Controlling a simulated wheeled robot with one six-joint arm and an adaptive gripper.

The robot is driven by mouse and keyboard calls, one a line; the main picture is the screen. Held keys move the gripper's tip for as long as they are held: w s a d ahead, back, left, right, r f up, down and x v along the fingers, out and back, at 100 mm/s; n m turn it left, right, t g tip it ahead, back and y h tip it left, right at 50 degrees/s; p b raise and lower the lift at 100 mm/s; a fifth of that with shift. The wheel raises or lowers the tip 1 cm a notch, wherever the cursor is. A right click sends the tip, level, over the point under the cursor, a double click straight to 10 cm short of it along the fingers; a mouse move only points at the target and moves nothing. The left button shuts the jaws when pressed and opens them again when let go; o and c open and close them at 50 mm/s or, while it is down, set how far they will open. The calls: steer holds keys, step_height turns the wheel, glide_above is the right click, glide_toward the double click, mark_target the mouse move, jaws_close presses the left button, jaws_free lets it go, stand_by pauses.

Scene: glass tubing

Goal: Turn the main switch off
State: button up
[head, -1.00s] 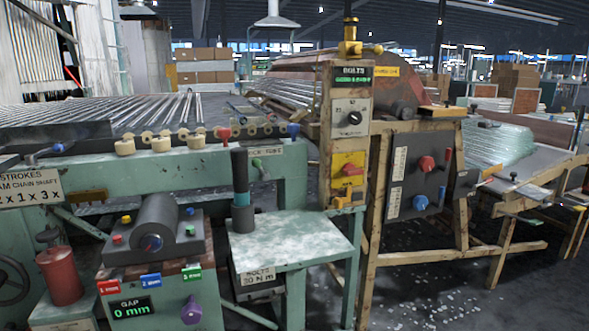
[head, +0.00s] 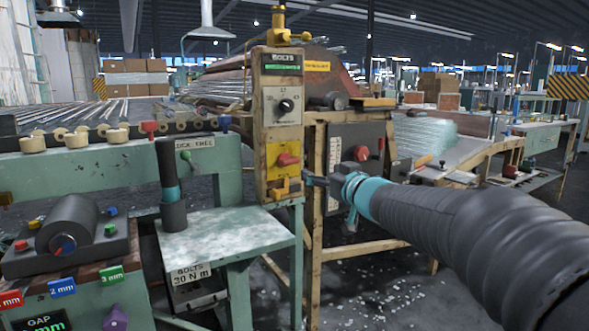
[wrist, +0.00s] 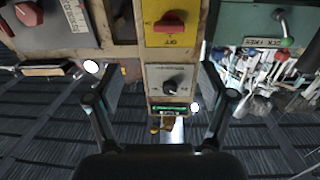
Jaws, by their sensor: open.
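The main switch appears to be the red rotary handle (head: 288,160) on a yellow plate (head: 276,172), on the front of the upright control post. Its handle lies roughly sideways in the head view. In the wrist view, which looks upside down, the red handle (wrist: 170,22) is at the top centre, with "OFF" lettering on the plate. My gripper (head: 314,181) is just right of and slightly below the switch in the head view. In the wrist view my gripper (wrist: 160,88) has its fingers wide apart, with nothing between them and no visible contact with the handle.
A dark panel with another red knob (head: 361,153) stands to the right behind my arm. A small green table (head: 225,235) stands at the left.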

mark_target(292, 162)
steer(key=shift+n+y, duration=0.3)
steer(key=shift+y, duration=0.1)
steer(key=x, duration=1)
steer(key=a+x, duration=0.1)
steer(key=x, duration=0.4)
steer(key=shift+s+d+f+b, duration=0.1)
steer(key=shift+s+f+b, duration=0.25)
steer(key=shift+f+b, duration=0.05)
steer(key=c, duration=1.2)
steer(key=shift+o, duration=0.2)
